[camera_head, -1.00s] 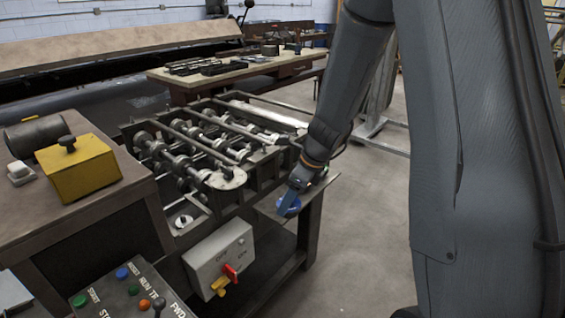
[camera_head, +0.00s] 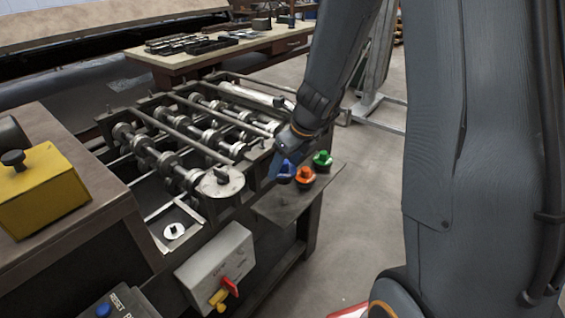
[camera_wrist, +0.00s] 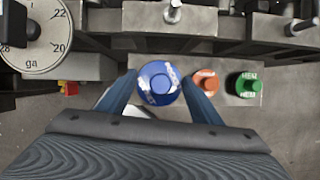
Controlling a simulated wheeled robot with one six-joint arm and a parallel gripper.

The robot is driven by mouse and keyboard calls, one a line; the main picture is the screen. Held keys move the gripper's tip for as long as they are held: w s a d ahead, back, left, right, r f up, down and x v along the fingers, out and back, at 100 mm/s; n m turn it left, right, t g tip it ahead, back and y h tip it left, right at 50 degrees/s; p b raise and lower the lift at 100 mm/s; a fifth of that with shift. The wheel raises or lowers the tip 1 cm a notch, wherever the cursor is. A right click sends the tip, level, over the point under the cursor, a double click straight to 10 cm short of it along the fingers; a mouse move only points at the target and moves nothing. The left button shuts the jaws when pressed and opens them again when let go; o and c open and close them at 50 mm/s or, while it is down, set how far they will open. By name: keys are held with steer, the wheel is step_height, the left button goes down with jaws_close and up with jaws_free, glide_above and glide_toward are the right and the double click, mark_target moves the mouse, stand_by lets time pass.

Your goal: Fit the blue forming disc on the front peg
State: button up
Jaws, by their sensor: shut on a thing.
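The blue forming disc (camera_wrist: 158,84) is between the two fingers of my gripper (camera_wrist: 160,92) in the wrist view. The fingers are shut on its sides. In the head view the blue disc (camera_head: 285,171) is under my gripper (camera_head: 281,165), above the small shelf (camera_head: 285,205) at the machine's near right corner; any gap below it is unclear. In the wrist view a shiny round metal end (camera_wrist: 172,13) on the machine lies ahead of the disc, apart from it. I cannot tell which part is the front peg.
An orange disc (camera_head: 305,177) and a green disc (camera_head: 322,160) stand on the shelf close beside the blue one. The roller machine (camera_head: 160,150), its round gauge dial (camera_head: 220,182) and a grey switch box (camera_head: 215,268) are to the left. Open floor lies right of the shelf.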

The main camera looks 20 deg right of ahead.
steer(key=b, duration=0.7)
glide_above(285, 199)
steer(key=shift+f, duration=2.9)
steer(key=shift+f+b, duration=0.75)
steer(key=shift+f, duration=0.2)
steer(key=shift+f+b, duration=0.75)
steer(key=shift+f, duration=0.55)
steer(key=o, duration=1.9)
step_height(285, 199, up, 9)
steer(key=p, duration=1)
steer(key=shift+p, duration=0.3)
